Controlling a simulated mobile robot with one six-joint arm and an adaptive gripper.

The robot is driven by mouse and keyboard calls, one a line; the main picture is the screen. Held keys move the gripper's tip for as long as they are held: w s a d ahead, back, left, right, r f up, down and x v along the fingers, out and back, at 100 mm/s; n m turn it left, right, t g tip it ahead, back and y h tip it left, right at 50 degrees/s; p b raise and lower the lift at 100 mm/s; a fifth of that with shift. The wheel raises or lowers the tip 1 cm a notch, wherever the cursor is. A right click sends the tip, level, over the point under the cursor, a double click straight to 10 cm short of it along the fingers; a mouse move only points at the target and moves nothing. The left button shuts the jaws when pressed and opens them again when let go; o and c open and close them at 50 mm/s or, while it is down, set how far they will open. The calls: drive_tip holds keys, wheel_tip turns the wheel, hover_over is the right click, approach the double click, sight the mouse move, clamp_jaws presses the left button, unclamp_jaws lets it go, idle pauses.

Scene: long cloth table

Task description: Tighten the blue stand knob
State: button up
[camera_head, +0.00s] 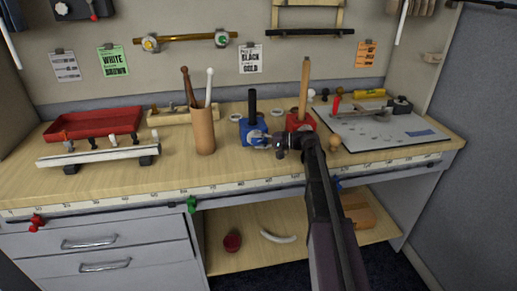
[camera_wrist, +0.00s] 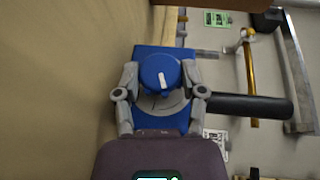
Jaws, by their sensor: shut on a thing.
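The blue stand (camera_head: 246,127) stands on the workbench with a black rod (camera_head: 252,103) upright in it. In the wrist view the blue stand (camera_wrist: 148,55) fills the middle, and its black rod (camera_wrist: 250,105) runs to the right. The round blue stand knob (camera_wrist: 160,72) faces the wrist camera and bears a short white mark. My gripper (camera_wrist: 161,75) is shut on the knob, one grey finger on each side. In the head view my gripper (camera_head: 270,142) reaches the stand's front from the right. The head view shows little of the knob.
A red stand (camera_head: 294,122) with a wooden rod (camera_head: 304,88) is close on the right, behind my arm. A wooden cup (camera_head: 203,132) with sticks stands to the left. A red tray (camera_head: 95,124) and a grey board (camera_head: 385,132) lie farther out.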

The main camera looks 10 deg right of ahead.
drive_tip(key=shift+f+y+b, duration=0.15)
drive_tip(key=shift+y+b, duration=0.45)
drive_tip(key=shift+m, duration=0.3)
drive_tip(key=o, duration=1.1)
drive_tip(key=shift+o, duration=0.2)
